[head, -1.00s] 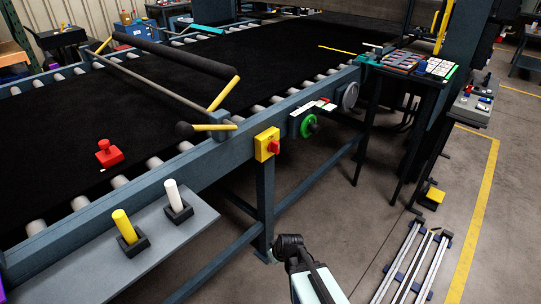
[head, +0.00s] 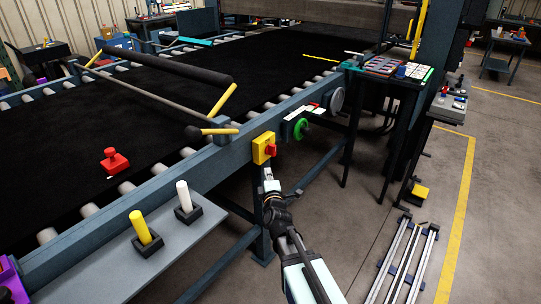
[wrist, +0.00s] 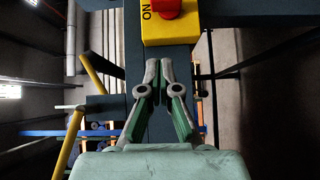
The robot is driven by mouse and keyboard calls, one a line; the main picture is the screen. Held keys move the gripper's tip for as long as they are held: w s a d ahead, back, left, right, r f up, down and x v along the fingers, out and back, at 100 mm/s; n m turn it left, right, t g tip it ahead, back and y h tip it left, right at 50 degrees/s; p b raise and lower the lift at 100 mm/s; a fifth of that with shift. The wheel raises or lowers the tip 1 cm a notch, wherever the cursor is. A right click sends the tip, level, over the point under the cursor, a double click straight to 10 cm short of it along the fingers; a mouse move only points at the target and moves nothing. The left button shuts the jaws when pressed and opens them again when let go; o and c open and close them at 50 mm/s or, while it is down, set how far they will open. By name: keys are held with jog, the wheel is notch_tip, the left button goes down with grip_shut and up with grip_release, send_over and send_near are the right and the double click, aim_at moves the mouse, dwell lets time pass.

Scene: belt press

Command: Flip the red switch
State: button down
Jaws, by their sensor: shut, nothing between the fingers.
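The red switch (head: 270,150) is a knob on a yellow box (head: 259,146) on the side rail of the belt press. My gripper (head: 268,177) is just below the box in the head view. In the wrist view my gripper (wrist: 159,66) has its fingertips close together, just under the box's lower edge and apart from the knob. It holds nothing.
A grey shelf (head: 120,262) with yellow and white pegs is at lower left. A red knob block (head: 115,160) lies on the black belt.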

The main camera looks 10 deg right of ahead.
jog(key=shift+n, duration=0.3)
send_near(270, 148)
jog(key=w+a, duration=0.3)
jog(key=w+d, duration=0.2)
jog(key=shift+w+f+b, duration=0.15)
jog(key=shift+w+b, duration=0.15)
jog(key=shift+w, duration=0.05)
jog(key=shift+w+d, duration=0.25)
jog(key=shift+d, duration=0.25)
jog(key=shift+w+r+p, duration=0.1)
jog(key=shift+r+p, duration=0.25)
jog(key=shift+p, duration=0.55)
jog(key=shift+f+p, duration=0.1)
jog(key=shift+p, duration=0.3)
